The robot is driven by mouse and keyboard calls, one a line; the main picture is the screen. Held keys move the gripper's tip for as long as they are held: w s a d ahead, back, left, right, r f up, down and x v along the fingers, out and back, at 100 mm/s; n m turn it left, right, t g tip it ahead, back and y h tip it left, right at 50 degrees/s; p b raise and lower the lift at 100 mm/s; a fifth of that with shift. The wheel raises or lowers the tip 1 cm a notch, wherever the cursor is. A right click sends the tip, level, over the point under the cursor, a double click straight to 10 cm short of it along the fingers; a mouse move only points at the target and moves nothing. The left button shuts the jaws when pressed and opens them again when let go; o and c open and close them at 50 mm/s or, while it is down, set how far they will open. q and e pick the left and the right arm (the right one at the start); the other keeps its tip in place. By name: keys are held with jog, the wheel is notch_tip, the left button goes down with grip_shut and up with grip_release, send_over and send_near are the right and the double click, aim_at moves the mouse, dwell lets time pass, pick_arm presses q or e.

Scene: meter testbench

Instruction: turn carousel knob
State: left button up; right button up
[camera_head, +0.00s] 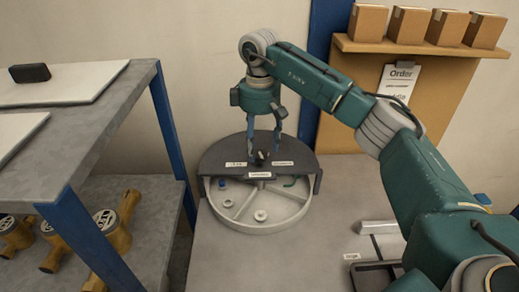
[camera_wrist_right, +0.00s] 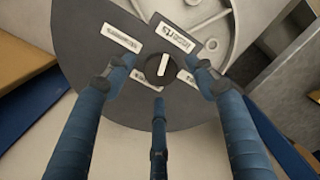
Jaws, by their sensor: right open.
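The carousel (camera_head: 262,208) is a round light tray with divided compartments, standing on the grey table. A dark cover (camera_head: 225,160) with white labels lies over its back part. The small black knob (camera_head: 259,158) sits on this cover; in the right wrist view the knob (camera_wrist_right: 160,69) shows a white pointer line. My right gripper (camera_head: 264,153) points down over the knob with its blue fingers spread. In the right wrist view the open fingers (camera_wrist_right: 162,80) stand around the knob, with a gap to it; whether any finger touches the cover is unclear. My left gripper is not in view.
A grey shelf unit (camera_head: 95,135) with blue posts stands at the left, with brass meters (camera_head: 118,228) on its lower level. Small boxes (camera_head: 408,25) sit on a wooden ledge at the back right. A metal stand (camera_head: 378,228) is at the table's right.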

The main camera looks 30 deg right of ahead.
aim_at(259, 153)
notch_tip(259, 153, up, 10)
dwell(0.3)
